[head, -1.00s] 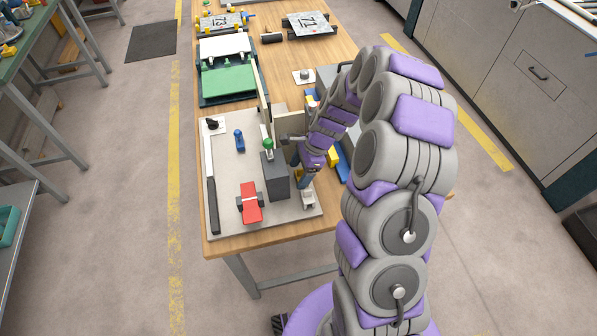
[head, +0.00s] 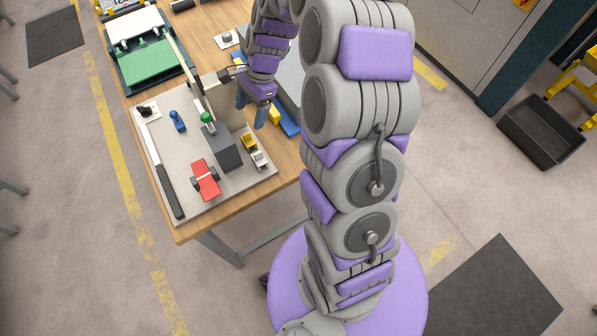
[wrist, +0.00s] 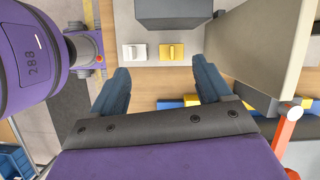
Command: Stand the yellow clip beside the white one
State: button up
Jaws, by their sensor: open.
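The yellow clip (head: 249,141) stands on the pale board beside the white clip (head: 259,160), near the board's right edge. They look alike in posture, with a small gap between them. In the wrist view the yellow clip (wrist: 171,51) is right of the white clip (wrist: 134,51), side by side. My gripper (head: 253,112) is raised above and behind the yellow clip, apart from both clips. In the wrist view my gripper (wrist: 162,84) has its blue fingers wide apart with nothing between them.
A dark grey block (head: 221,148) stands left of the clips, with a tall beige panel (head: 222,100) behind it. A red clamp-like part (head: 206,180) lies nearer the front. Blue and yellow pieces (head: 285,120) lie right of the board. The front right table corner is clear.

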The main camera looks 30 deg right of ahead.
jog(key=s+a+r+n+h, duration=0.1)
jog(key=s+a+r+n, duration=0.3)
jog(key=s, duration=0.3)
jog(key=s+a+r+n+h, duration=0.1)
jog(key=s+r+n, duration=0.3)
jog(key=s+r, duration=0.15)
jog(key=s+d+r+n+g+h, duration=0.1)
jog(key=s+n, duration=0.7)
jog(key=s, duration=1.2)
notch_tip(320, 180, up, 2)
jog(key=shift+d+r+h, duration=0.1)
jog(key=shift+d+h, duration=0.3)
jog(key=shift+h, duration=0.3)
jog(key=shift+c, duration=0.3)
